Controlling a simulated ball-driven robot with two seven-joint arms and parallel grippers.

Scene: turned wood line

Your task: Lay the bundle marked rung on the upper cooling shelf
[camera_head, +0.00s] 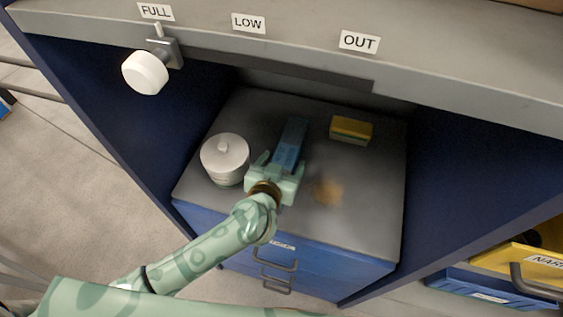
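No bundle marked rung shows in the camera_head view, and I see no shelf that I can name as the upper cooling shelf. My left gripper (279,168) is low over the grey top of a blue drawer cabinet, inside a blue-walled bay. A long blue block-like thing (291,142) lies straight ahead of it, its near end between the fingers. I cannot tell whether the fingers press on it. My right gripper is out of view.
A white lidded pot (224,160) stands left of the gripper. A yellow and green sponge (351,130) and a brown smudge (327,191) are to its right. A grey ledge (300,50) labelled FULL, LOW and OUT overhangs, with a white knob (146,73). A yellow drawer (522,262) is at right.

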